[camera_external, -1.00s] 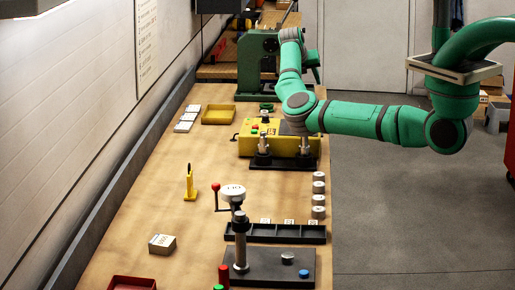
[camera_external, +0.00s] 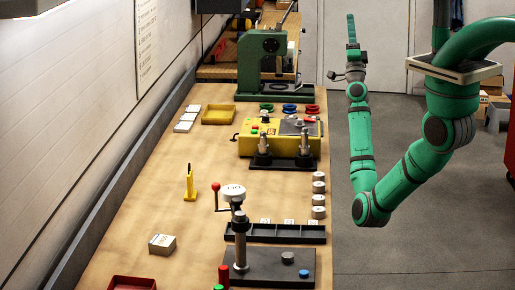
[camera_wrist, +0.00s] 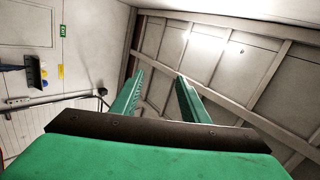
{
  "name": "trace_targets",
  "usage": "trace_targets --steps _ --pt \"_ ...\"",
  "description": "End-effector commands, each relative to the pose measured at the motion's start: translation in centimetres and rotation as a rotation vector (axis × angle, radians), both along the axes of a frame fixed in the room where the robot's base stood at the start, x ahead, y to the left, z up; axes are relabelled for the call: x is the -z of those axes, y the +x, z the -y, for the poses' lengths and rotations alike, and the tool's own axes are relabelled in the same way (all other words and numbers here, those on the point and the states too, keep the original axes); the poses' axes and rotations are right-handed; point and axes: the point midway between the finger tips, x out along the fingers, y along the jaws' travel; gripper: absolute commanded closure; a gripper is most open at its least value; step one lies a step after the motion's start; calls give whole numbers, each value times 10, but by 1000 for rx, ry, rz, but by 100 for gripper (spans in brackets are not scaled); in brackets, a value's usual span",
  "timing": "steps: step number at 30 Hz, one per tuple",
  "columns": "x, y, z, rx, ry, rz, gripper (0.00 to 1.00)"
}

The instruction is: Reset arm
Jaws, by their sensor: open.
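My green arm hangs from the overhead mount at the right of the external view and is folded, with its lower joint low beside the bench and its forearm rising. My gripper (camera_external: 352,30) points upward at the top of the forearm, right of the bench and clear of it. In the wrist view my gripper (camera_wrist: 160,92) shows two green fingers spread apart with nothing between them, so it is open and empty. Behind the fingers are the ceiling and walls.
The wooden bench (camera_external: 140,215) holds a yellow control box (camera_external: 250,148), a green press (camera_external: 252,85), a black slotted rack (camera_external: 262,240), a yellow tray (camera_external: 218,122) and a white block (camera_external: 162,244). The grey floor (camera_external: 430,235) right of the bench is open.

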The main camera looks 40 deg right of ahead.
Motion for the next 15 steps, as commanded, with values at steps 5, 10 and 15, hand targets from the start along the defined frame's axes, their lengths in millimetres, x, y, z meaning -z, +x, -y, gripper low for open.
trace_targets --steps 5,10,15 --pt "71 1 -44 7 -134 -190 59" --pt "142 -10 -70 34 -203 -326 59" --pt "209 -30 -94 61 -266 -449 59"
